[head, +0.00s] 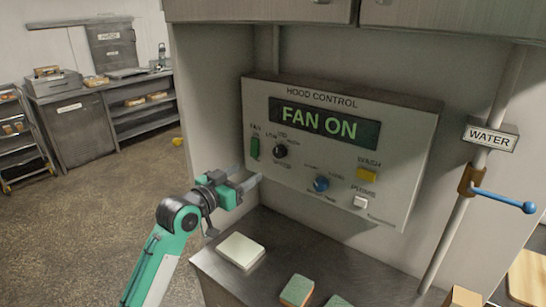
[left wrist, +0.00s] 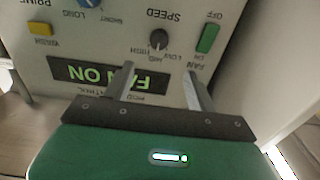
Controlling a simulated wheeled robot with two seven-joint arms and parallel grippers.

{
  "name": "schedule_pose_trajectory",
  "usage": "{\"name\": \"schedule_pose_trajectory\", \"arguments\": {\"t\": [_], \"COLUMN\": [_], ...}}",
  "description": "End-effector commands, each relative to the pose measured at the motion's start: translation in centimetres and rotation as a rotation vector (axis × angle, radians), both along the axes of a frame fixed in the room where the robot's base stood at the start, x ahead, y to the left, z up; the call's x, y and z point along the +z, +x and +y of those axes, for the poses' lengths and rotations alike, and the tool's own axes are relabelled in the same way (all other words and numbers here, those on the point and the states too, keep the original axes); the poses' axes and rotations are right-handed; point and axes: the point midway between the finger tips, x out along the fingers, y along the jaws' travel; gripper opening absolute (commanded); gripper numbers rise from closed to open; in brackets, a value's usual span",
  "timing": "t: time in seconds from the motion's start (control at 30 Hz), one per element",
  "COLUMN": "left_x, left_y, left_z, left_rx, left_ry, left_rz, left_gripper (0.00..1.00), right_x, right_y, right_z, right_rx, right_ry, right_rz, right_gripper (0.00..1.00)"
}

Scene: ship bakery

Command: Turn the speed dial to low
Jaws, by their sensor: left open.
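The speed dial (head: 281,151) is a small black knob on the grey hood control panel (head: 400,195), with LOW, MID and HIGH marked around it. It also shows in the left wrist view (left wrist: 159,39), where the panel is upside down. I cannot tell for sure which mark it points to. The display (head: 324,123) reads FAN ON. My left gripper (head: 248,176) is open and empty, in front of the panel, below and left of the dial in the head view. In the left wrist view its fingers (left wrist: 160,78) are apart and clear of the dial. My right gripper is not in view.
The green fan switch (head: 254,149) is just left of the dial. A blue knob (head: 321,184), a yellow wash button (head: 367,174) and a white prime button (head: 360,202) are to the right. A pale block (head: 241,250) and green-topped sponges (head: 297,290) lie on the counter below.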

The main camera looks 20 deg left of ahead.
Motion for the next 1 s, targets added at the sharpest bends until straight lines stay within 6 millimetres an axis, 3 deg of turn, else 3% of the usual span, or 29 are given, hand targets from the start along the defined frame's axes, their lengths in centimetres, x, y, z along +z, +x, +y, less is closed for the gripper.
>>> {"name": "schedule_pose_trajectory", "arguments": {"t": [0.6, 1.0], "left_x": [0.2, -0.1], "left_y": [10.2, 12.2], "left_z": [-3.8, -4.5], "left_rx": [0.0, 0.0], "left_ry": [0.001, 0.002], "left_rz": [0.005, 0.003], "left_gripper": [0.57, 0.57], "right_x": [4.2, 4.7], "right_y": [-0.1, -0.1], "right_z": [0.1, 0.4], "right_rx": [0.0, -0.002], "right_ry": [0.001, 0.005], "right_rz": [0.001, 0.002], "right_gripper": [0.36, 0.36]}}
